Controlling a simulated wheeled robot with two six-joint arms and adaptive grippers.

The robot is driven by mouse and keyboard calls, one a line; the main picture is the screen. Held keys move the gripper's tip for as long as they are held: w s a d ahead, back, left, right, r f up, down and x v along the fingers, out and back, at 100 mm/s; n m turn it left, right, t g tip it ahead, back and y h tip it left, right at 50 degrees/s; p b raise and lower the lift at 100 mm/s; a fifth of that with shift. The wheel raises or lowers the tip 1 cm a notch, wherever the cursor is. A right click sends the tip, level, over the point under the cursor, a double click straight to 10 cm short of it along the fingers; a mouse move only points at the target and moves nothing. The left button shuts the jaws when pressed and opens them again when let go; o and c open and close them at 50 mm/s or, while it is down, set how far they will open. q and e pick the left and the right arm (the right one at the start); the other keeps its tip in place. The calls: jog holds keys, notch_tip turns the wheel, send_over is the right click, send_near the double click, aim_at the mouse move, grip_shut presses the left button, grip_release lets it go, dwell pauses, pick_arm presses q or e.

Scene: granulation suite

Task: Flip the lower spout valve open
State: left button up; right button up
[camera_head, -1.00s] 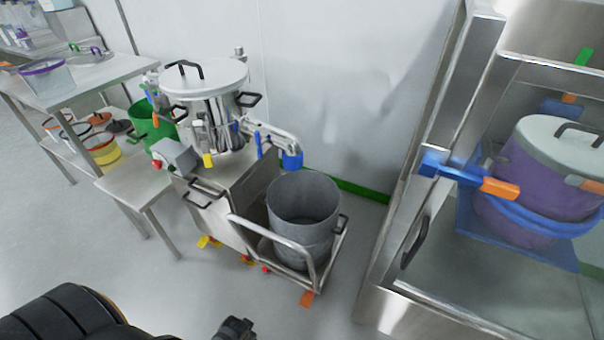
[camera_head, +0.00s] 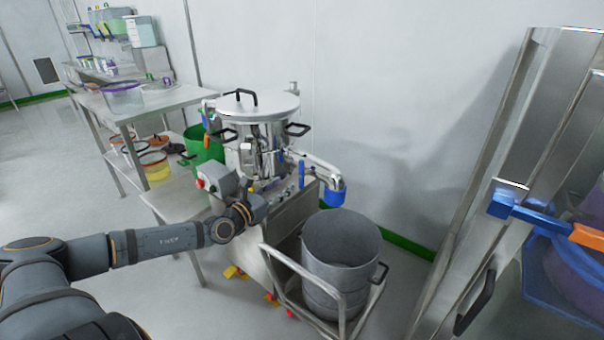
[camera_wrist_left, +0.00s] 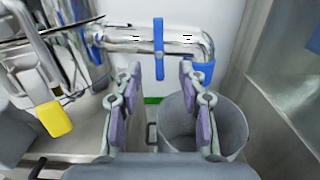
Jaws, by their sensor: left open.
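The steel spout pipe (camera_head: 318,170) runs right from the lidded vessel (camera_head: 258,115) and bends down to a blue end piece (camera_head: 331,196). A slim blue valve handle (camera_head: 301,173) stands upright on the pipe. In the left wrist view the blue handle (camera_wrist_left: 158,45) crosses the pipe (camera_wrist_left: 128,40) straight ahead. My left gripper (camera_wrist_left: 161,72) is open, its fingertips below the pipe on either side of the handle's lower end. Nothing is between the fingers, and I cannot tell how far off the handle is. My right gripper is not in view.
A grey bin (camera_head: 340,262) on a wheeled cart (camera_head: 285,262) stands below the spout. A yellow tag (camera_wrist_left: 53,119) hangs left of the gripper. A steel frame (camera_head: 500,200) rises at the right. Shelves with tubs (camera_head: 122,98) stand at the left.

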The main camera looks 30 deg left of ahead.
aim_at(300, 173)
pick_arm(q)
jog(key=w+p, duration=0.1)
jog(key=w, duration=0.3)
jog(key=w+p, duration=0.1)
jog(key=shift+w+d+r+p, duration=0.15)
jog(key=shift+w+r+p, duration=0.15)
jog(key=shift+w, duration=0.1)
jog(key=w, duration=0.3)
jog(key=shift+w+d+f, duration=0.1)
jog(key=shift+w+f, duration=0.2)
jog(key=shift+w, duration=0.1)
jog(key=shift+w+d, duration=0.1)
jog(key=shift+w, duration=0.35)
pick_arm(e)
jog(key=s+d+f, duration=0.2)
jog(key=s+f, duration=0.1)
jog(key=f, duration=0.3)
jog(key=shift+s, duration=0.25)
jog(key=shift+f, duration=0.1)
pick_arm(q)
grip_shut()
